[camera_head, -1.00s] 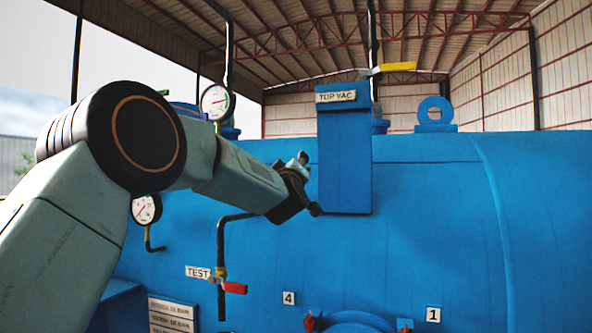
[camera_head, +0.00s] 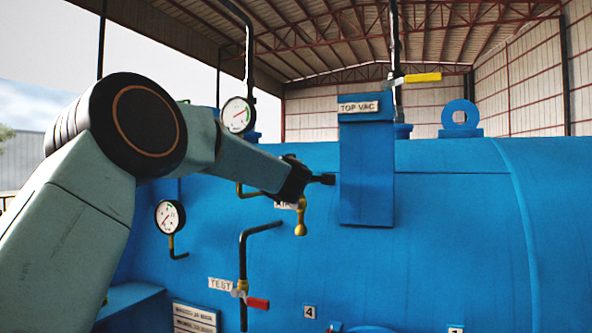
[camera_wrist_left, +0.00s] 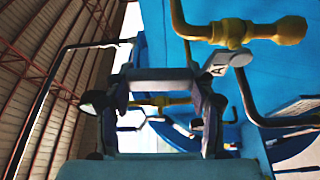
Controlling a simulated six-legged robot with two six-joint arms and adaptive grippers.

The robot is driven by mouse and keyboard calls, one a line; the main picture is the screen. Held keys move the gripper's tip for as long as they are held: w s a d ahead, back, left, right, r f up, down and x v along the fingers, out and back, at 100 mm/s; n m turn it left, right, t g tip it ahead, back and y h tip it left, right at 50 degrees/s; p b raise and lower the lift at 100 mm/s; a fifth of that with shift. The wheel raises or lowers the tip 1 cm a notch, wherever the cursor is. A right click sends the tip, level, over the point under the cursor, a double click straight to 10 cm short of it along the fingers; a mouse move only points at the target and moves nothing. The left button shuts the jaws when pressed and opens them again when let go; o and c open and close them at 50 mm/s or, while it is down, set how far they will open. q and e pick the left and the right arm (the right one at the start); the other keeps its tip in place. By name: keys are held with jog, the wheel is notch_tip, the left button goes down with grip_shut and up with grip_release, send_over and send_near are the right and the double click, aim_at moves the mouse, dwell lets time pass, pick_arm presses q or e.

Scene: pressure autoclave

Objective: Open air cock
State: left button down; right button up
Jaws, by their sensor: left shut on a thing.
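The air cock (camera_head: 300,220) is a brass fitting with a rounded lower end, below a partly hidden label (camera_head: 285,205) on the blue vessel. In the left wrist view the brass cock (camera_wrist_left: 245,32) lies across the top right, with a pale grey handle part (camera_wrist_left: 238,57) at its middle reaching toward my gripper. My left gripper (camera_head: 318,179) is just above the cock in the head view. It is shut on the cock's handle; the grip itself is mostly hidden. Its fingers also show in the left wrist view (camera_wrist_left: 165,105). My right gripper is not in view.
The TOP VAC box (camera_head: 366,170) stands just right of my left gripper. A gauge (camera_head: 170,215), the red-handled TEST valve (camera_head: 256,302) and dark pipes are left and below. The vessel's face to the right is mostly clear.

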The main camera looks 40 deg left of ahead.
pick_arm(q)
jog(key=shift+s+a+f+n, duration=0.1)
jog(key=shift+a+n, duration=0.2)
dwell(0.4)
jog(key=c, duration=0.9)
grip_release()
jog(key=shift+o, duration=0.9)
jog(key=shift+s+a, duration=0.1)
jog(key=shift+s, duration=0.05)
